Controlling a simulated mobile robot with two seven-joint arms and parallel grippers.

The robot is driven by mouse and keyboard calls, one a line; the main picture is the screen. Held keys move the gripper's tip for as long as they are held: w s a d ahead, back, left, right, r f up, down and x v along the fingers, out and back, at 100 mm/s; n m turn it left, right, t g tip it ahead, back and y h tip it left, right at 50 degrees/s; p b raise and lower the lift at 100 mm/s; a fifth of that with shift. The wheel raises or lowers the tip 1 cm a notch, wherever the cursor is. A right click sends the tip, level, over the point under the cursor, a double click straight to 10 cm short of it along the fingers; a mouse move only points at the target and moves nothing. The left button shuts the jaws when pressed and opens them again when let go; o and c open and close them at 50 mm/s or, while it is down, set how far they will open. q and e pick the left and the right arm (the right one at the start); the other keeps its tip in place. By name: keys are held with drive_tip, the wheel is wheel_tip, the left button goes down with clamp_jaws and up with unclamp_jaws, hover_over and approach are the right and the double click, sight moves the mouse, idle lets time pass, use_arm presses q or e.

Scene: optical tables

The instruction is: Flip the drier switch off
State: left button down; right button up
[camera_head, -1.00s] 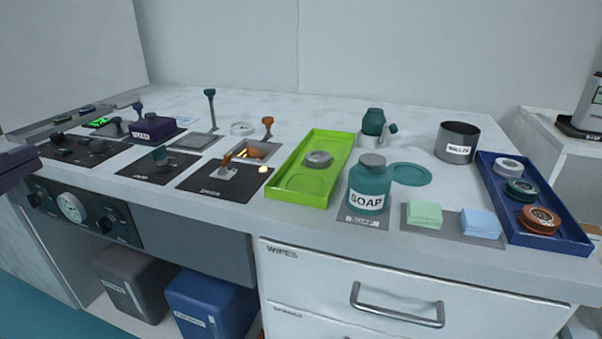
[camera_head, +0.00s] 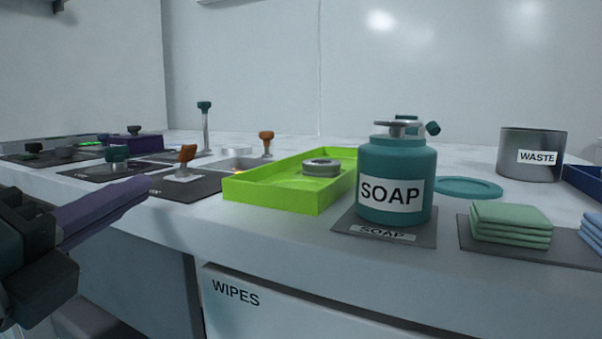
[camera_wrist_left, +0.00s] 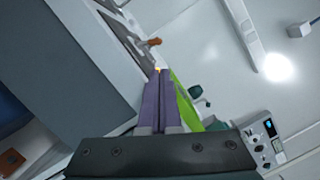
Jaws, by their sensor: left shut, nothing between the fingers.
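A short switch lever with an orange knob (camera_head: 187,155) stands tilted on a dark plate (camera_head: 205,187) at the counter's front left; the plate's label is too small to read. A taller orange-topped lever (camera_head: 266,143) stands behind it. My left gripper (camera_head: 142,188), with purple fingers, is shut and empty. It is in front of the counter edge, lower left of the short lever, apart from it. In the left wrist view the shut fingers (camera_wrist_left: 161,74) point toward the counter, with an orange knob (camera_wrist_left: 152,42) above their tips. My right gripper is out of view.
A green tray (camera_head: 270,195) holding a round grey piece is right of the plate. A soap bottle (camera_head: 393,212), folded green cloths (camera_head: 510,222) and a waste can (camera_head: 530,165) stand further right. Teal-topped levers (camera_head: 117,155) stand near the orange ones.

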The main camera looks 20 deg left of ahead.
sight(188, 187)
use_arm(q)
drive_tip(key=shift+s, duration=0.1)
drive_tip(key=w, duration=0.3)
drive_tip(key=w+a, duration=0.1)
drive_tip(key=w, duration=0.2)
drive_tip(key=w+r+p, duration=0.1)
drive_tip(key=w, duration=0.3)
drive_tip(key=shift+a+r, duration=0.1)
drive_tip(key=shift+a, duration=0.1)
drive_tip(key=shift+r+n+p, duration=0.25)
drive_tip(key=shift+n+p, duration=0.15)
drive_tip(key=shift+n, duration=0.5)
drive_tip(key=shift+a+r+n+g+p, duration=0.1)
drive_tip(key=shift+n+g+p, duration=0.2)
drive_tip(key=shift+n+p, duration=0.35)
